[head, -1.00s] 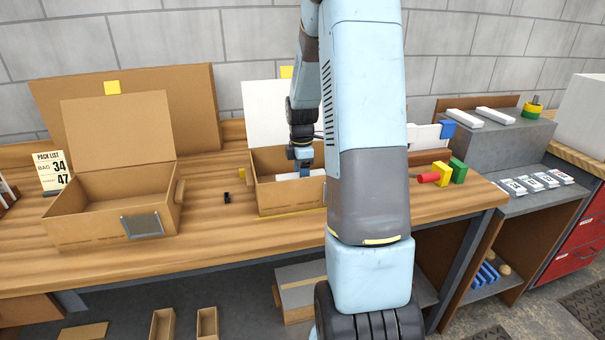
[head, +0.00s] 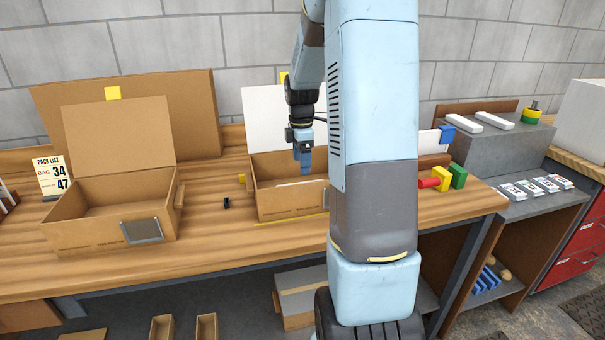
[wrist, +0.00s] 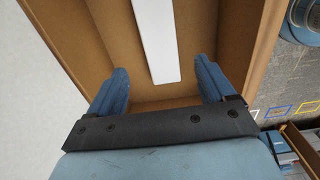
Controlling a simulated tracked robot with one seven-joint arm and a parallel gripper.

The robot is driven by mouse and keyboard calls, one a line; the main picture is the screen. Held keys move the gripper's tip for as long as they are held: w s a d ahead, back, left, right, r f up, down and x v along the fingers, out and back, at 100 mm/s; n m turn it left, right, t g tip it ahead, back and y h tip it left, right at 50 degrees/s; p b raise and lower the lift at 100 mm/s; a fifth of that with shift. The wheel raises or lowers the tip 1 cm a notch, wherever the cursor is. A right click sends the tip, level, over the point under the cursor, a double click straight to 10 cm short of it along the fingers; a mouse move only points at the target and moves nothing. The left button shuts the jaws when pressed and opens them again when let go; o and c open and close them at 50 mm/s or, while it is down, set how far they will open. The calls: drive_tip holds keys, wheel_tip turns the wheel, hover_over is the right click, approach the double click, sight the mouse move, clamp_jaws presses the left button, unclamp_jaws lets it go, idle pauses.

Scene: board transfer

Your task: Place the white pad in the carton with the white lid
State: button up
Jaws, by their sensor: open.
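The carton with the white lid (head: 290,204) stands open on the bench, its white lid (head: 262,120) raised at the back. The white pad (wrist: 156,38) lies inside this carton, on its floor as far as I can tell. A thin strip of the pad (head: 297,183) shows over the carton's front wall in the head view. My gripper (head: 305,170) is over the carton, pointing down. My arm hides the carton's right end in the head view.
A second open carton with a brown lid (head: 90,228) stands to the left. A small black part (head: 226,203) lies between the cartons. Red, yellow and green blocks (head: 443,179) stand to the right. White bars (head: 465,121) lie on the grey shelf (head: 480,150).

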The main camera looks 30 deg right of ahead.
wheel_tip(320, 180, up, 6)
drive_tip(key=s+a+r+m+t, duration=0.2)
drive_tip(key=s+a+r+m, duration=0.4)
drive_tip(key=s+a+r, duration=0.4)
drive_tip(key=s+a+m+t, duration=0.1)
drive_tip(key=s+a+m, duration=0.3)
drive_tip(key=s, duration=0.4)
drive_tip(key=s+a+m+t, duration=0.2)
drive_tip(key=s+a+m, duration=0.2)
drive_tip(key=s, duration=0.3)
drive_tip(key=shift+s+r+m+t, duration=0.2)
drive_tip(key=shift+s+m+t, duration=0.1)
drive_tip(key=shift+s+m, duration=0.1)
drive_tip(key=shift+w, duration=0.1)
